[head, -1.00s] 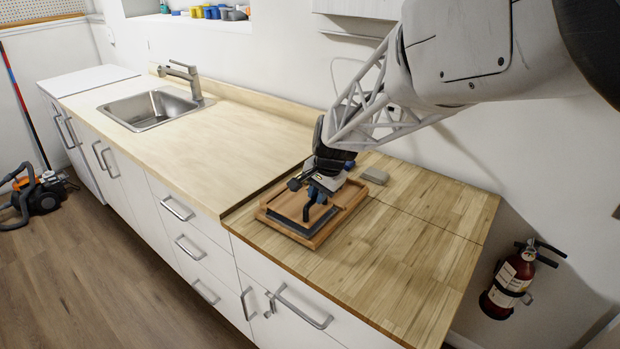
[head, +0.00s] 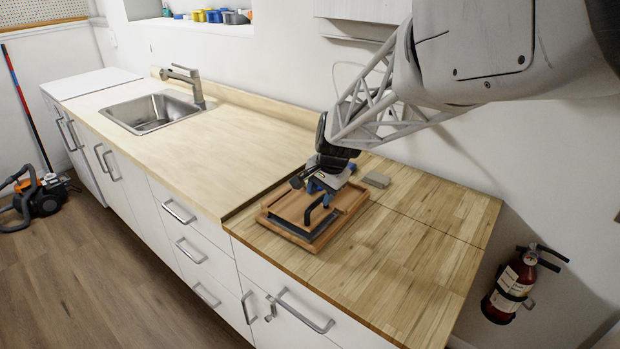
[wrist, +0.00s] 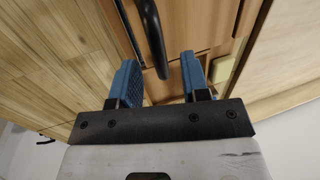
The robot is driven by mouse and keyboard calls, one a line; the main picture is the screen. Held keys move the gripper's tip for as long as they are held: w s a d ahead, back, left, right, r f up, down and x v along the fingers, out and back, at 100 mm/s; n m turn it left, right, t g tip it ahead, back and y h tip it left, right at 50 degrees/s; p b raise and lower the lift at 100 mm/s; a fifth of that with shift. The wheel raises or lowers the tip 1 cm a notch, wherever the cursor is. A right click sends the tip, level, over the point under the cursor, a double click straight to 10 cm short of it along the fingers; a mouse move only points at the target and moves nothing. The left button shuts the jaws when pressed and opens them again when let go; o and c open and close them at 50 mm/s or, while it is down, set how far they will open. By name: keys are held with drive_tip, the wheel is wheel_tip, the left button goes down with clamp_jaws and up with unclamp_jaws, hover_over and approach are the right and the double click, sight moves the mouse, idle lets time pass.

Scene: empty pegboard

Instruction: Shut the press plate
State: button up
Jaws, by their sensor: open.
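The press (head: 283,230) is a wooden, framed box lying on the wood-topped counter. A brown panel with a dark arched handle (head: 314,210) lies over it, low and nearly flat; I cannot tell whether it touches the frame all round. A dark band shows along the front edge. My gripper (head: 322,186) is open and just behind the handle, over the press. In the wrist view, the handle (wrist: 152,38) reaches down toward the gap between the blue fingers of my gripper (wrist: 160,68). Nothing is clearly held. My wrist hides part of the press's back side.
The wooden counter (head: 420,250) to the right is clear. A sink (head: 150,112) is set in the paler counter at left. A fire extinguisher (head: 511,287) hangs on the wall at right.

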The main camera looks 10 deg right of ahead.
drive_tip(key=shift+v, duration=3)
drive_tip(key=shift+s, duration=0.1)
drive_tip(key=s+d+r+n, duration=0.1)
drive_tip(key=s+d+n, duration=0.1)
drive_tip(key=s, duration=0.8)
drive_tip(key=s+d+r+n+h, duration=0.1)
drive_tip(key=s+d+n, duration=0.1)
drive_tip(key=s, duration=0.9)
drive_tip(key=s+d+r+n+h, duration=0.1)
drive_tip(key=s+n, duration=0.3)
drive_tip(key=s, duration=0.6)
drive_tip(key=shift+s+d+r+t, duration=0.25)
drive_tip(key=shift+d+r+t, duration=0.05)
drive_tip(key=shift+d, duration=0.6)
